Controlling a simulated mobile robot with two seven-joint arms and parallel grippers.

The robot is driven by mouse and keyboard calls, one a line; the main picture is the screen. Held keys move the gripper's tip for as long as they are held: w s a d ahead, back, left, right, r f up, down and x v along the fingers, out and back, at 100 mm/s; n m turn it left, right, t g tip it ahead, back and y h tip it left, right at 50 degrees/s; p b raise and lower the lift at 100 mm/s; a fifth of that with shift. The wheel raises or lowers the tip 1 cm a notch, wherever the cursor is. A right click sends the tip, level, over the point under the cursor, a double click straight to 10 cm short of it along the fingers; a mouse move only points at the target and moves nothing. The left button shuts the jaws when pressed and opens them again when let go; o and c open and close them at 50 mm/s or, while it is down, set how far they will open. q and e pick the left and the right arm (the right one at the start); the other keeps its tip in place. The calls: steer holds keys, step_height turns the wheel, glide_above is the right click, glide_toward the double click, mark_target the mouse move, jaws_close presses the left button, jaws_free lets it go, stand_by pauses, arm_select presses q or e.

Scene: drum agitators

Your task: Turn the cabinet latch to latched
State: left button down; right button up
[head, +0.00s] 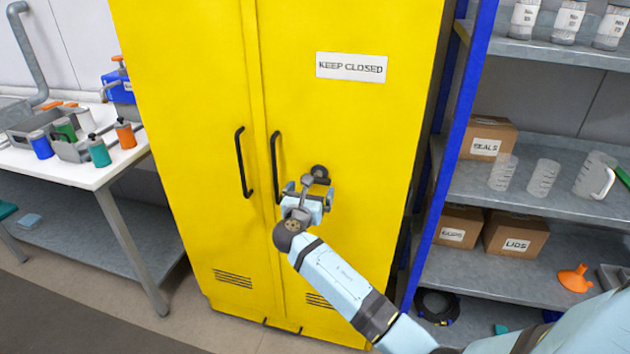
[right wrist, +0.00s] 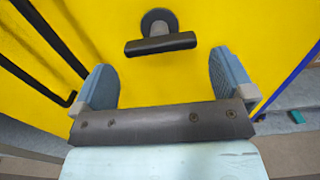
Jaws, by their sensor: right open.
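The tall yellow cabinet (head: 375,130) has both doors shut. Its latch (head: 320,171) is a dark round base on the right door, to the right of the door handles. In the right wrist view the latch (right wrist: 160,43) shows a dark bar lying about crosswise in front of the round base. My right gripper (head: 308,188) is in front of the right door, just below the latch in the picture. In the right wrist view its two blue fingers (right wrist: 164,78) are wide apart with nothing between them, and the latch is beyond them. My left gripper is out of view.
Two black door handles, left (head: 243,162) and right (head: 275,165), stand out left of the latch. A shelf unit with a blue post (head: 455,140) stands close on the right. A white table (head: 75,170) with bottles is at the left.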

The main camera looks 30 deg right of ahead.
mark_target(315, 183)
steer(key=shift+x, duration=2.75)
steer(key=c, duration=0.6)
steer(key=shift+c, duration=0.2)
